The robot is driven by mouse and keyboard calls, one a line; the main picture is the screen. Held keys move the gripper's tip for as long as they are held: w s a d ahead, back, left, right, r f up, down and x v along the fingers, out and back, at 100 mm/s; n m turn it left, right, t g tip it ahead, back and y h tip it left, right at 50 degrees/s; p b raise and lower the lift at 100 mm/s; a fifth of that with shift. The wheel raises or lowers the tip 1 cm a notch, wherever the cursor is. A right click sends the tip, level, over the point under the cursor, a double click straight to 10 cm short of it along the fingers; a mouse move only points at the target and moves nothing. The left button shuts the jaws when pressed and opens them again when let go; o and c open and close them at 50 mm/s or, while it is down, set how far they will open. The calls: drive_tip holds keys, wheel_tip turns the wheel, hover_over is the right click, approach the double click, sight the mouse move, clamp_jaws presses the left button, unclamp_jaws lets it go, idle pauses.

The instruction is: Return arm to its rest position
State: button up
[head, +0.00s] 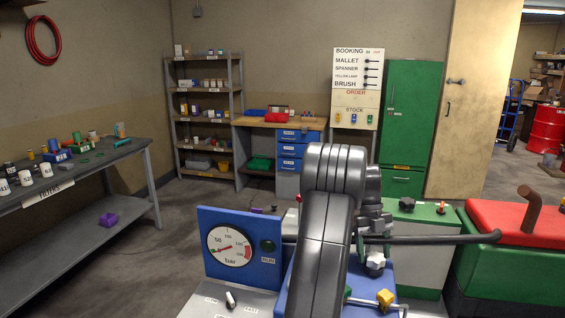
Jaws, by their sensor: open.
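My arm (322,245) rises through the lower middle of the head view, dark grey, with a ribbed bend at its top. It stands in front of a blue machine with a gauge panel (230,246). My gripper cannot be made out; the end of the arm is hidden or out of the picture. Whether it touches anything does not show.
A grey workbench (75,178) with jars stands at the left. Shelves (207,110), a wooden desk (262,122) and a green cabinet (408,115) line the back wall. A green chest with a red lid (510,222) is at the right. Left-centre floor is mostly clear.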

drive_tip(key=shift+w+d+r+m+y+p, duration=0.15)
drive_tip(key=shift+d+r+m+y+p, duration=0.2)
drive_tip(key=shift+m+p, duration=0.4)
drive_tip(key=p+v, duration=0.1)
drive_tip(key=v, duration=1.2)
drive_tip(key=shift+n, duration=0.25)
drive_tip(key=b+x, duration=0.2)
drive_tip(key=x, duration=1.2)
drive_tip(key=shift+w+a+f, duration=0.1)
drive_tip(key=shift+a, duration=0.1)
drive_tip(key=n+b, duration=0.1)
drive_tip(key=a+n+h+b, duration=0.1)
drive_tip(key=n, duration=0.1)
drive_tip(key=shift+b, duration=0.35)
drive_tip(key=n, duration=0.1)
drive_tip(key=n+h+b, duration=0.1)
drive_tip(key=n+t+b, duration=0.1)
drive_tip(key=shift+s+a+n+h, duration=0.35)
drive_tip(key=shift+n, duration=0.05)
drive_tip(key=n+b, duration=0.2)
drive_tip(key=shift+s+a+r+n+t+h, duration=0.2)
drive_tip(key=shift+s+n+t+h, duration=0.1)
drive_tip(key=shift+t, duration=0.1)
drive_tip(key=shift+n, duration=0.3)
drive_tip(key=shift+r, duration=0.15)
